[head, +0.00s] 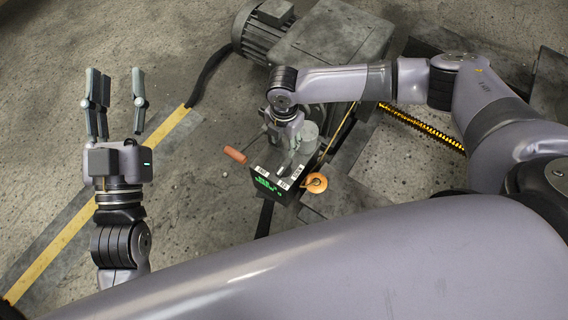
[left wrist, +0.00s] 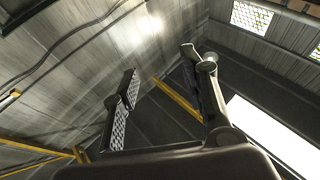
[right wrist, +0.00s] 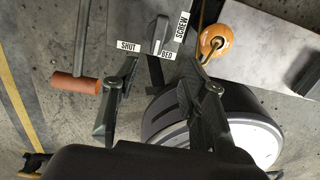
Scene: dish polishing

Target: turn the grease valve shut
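The grease valve shows in the right wrist view as a small grey lever (right wrist: 159,34) on a grey panel (right wrist: 128,22) with labels SHUT, BED and SCREW. Its narrow end points down the picture, close to the BED label (right wrist: 167,55). My right gripper (right wrist: 164,70) is open, its fingers apart at the near edge of the panel, with the lever beyond the gap between them. In the head view my right gripper (head: 290,155) hangs over the panel and hides much of it. My left gripper (head: 117,78) is open and empty, raised at the left, away from the machine.
An orange-red handle (head: 235,155) sticks out left of the panel box. An orange round knob (head: 316,183) is at its right. A green display (head: 266,185) is on the box's front. A motor (head: 262,32) stands behind. The floor at left is clear.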

